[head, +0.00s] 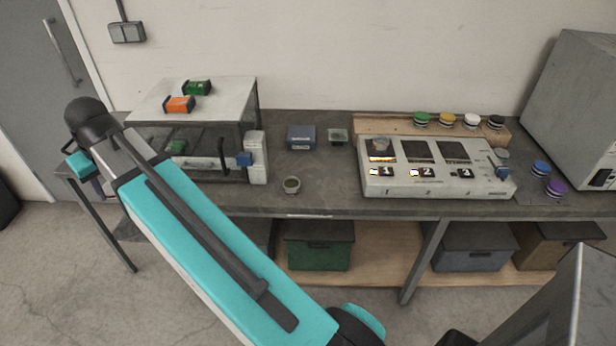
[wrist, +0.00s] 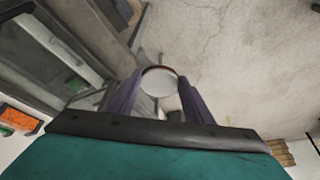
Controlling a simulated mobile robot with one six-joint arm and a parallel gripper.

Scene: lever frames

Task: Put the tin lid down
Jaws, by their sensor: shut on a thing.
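My gripper (wrist: 160,90) has purple fingers and is shut on the tin lid (wrist: 159,79), a pale round disc with a darker rim, in the wrist view. In the head view my gripper (head: 96,187) is at the far left, beside the left end of the bench (head: 335,190) and mostly behind my arm. The lid cannot be made out in the head view. Below the lid the wrist view shows a blurred pale shape that I cannot identify.

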